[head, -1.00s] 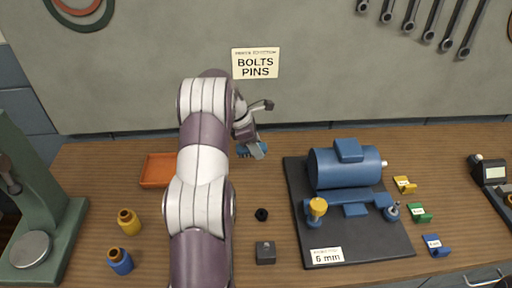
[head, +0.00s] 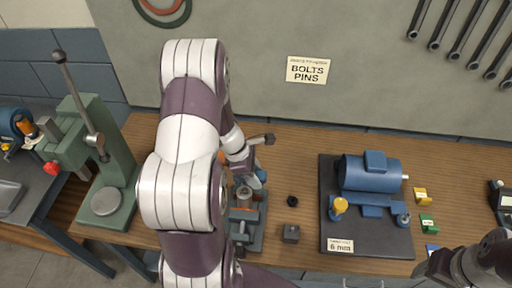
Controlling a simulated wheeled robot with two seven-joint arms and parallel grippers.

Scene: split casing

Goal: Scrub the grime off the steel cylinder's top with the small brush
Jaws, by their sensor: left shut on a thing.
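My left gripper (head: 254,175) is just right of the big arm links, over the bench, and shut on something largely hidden. A bit of blue (head: 262,176) shows at its fingers, which may be the small brush; bristles cannot be made out. Just below the gripper, a small grey round top, probably the steel cylinder (head: 244,193), stands at a blue-grey vise-like fixture (head: 247,228) with orange parts. Whether brush and cylinder touch cannot be told, nor can any grime be seen. Part of my right arm's wrist (head: 470,264) shows at the lower right; its fingers cannot be made out.
A green press (head: 98,165) stands at the left. Right of the fixture are a black ring (head: 292,201), a dark block (head: 291,234) and a dark plate (head: 375,240) bearing a blue motor (head: 369,173). Bench between motor and fixture is mostly clear.

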